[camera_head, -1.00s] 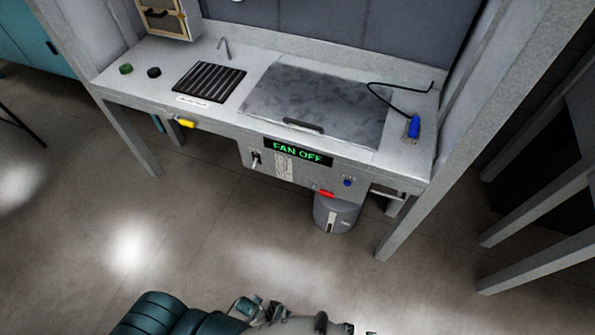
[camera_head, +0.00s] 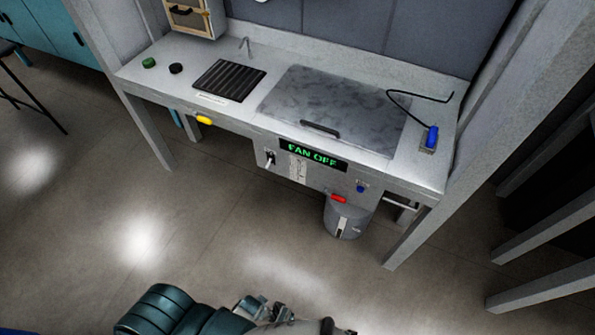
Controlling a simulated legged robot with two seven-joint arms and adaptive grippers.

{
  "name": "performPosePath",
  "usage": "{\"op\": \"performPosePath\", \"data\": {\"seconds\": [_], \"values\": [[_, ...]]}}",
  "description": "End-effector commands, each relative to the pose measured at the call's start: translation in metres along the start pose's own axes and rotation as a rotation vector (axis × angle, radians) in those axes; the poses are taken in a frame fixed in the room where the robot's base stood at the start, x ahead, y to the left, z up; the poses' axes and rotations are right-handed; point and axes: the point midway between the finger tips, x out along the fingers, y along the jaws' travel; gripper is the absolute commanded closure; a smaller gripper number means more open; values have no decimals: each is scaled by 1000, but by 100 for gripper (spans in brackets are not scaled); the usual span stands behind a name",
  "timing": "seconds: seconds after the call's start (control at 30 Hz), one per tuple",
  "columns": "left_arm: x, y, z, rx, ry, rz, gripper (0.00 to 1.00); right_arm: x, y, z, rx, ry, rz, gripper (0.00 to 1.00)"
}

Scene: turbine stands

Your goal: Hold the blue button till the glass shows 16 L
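A small blue button (camera_head: 361,188) sits on the front panel of the grey bench, right of the green "FAN OFF" display (camera_head: 313,155). Below it and a little left is a red part (camera_head: 339,198) above a grey cylindrical container (camera_head: 345,222) with a pale vertical strip, perhaps the glass; no litre reading is legible. One of my arms shows at the bottom edge, well short of the bench. I see no gripper fingers clearly.
The bench (camera_head: 140,70) bears a black grate (camera_head: 228,80), a marbled lid with handle (camera_head: 330,100), and a blue-handled tool (camera_head: 432,136) on a cable. A yellow handle (camera_head: 204,120) sticks out at the front left. A grey post stands at the right. Floor before the bench is clear.

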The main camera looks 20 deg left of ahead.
Motion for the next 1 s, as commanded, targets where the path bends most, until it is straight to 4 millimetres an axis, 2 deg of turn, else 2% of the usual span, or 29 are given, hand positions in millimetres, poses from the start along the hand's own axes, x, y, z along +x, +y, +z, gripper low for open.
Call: {"op": "performPosePath", "data": {"seconds": [0.03, 0.07, 1.0], "values": [[0, 0, 0, 0, 0, 0, 50, 0, 0, 0, 0, 0, 0, 92], [0, 0, 0, 0, 0, 0, 50, 0, 0, 0, 0, 0, 0, 100], [0, 0, 0, 0, 0, 0, 50, 0, 0, 0, 0, 1, 0, 100]]}}
